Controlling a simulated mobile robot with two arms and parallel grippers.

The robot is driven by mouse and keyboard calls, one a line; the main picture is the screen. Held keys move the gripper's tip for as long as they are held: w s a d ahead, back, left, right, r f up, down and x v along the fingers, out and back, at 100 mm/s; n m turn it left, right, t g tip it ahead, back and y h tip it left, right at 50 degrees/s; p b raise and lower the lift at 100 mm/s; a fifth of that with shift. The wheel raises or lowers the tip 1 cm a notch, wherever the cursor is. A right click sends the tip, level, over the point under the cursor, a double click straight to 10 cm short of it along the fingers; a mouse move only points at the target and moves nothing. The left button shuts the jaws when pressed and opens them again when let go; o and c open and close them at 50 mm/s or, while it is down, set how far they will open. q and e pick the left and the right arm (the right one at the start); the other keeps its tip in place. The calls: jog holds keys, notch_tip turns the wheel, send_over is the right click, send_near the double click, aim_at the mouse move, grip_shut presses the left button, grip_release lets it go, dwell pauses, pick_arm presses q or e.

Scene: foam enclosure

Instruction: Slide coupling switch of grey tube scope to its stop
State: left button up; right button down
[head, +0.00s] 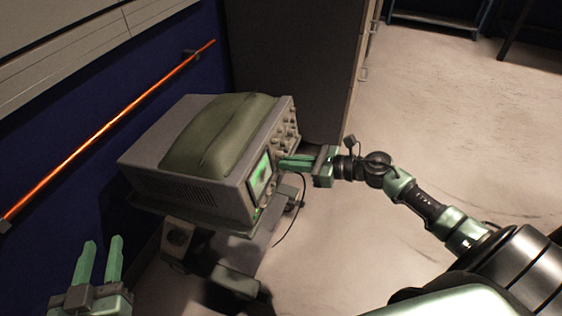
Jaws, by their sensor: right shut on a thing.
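The grey tube scope (223,203) rests on a dark stand, with a green pouch (215,133) on its top. Its front panel faces right, with a lit green screen (260,174) and several knobs. My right gripper (284,161) is at the front panel beside the screen. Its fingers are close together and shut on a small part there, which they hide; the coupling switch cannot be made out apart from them. My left gripper (101,261) is at the lower left, away from the scope, fingers apart, open and empty.
A dark cabinet (290,65) stands behind the scope. A blue wall with a glowing orange strip (118,125) runs along the left. A black cable (295,215) hangs below the front panel. The pale floor (460,130) at the right is mostly clear.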

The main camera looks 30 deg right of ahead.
pick_arm(q)
jog(key=shift+s+a+f+g, duration=0.15)
jog(key=shift+f+g, duration=0.25)
jog(key=shift+f, duration=0.3)
pick_arm(e)
jog(key=shift+s+a, duration=0.2)
jog(key=shift+a, duration=0.1)
dwell(1.0)
jog(key=c, duration=1.4)
grip_release()
jog(key=shift+c, duration=0.2)
jog(key=shift+s+d, duration=0.1)
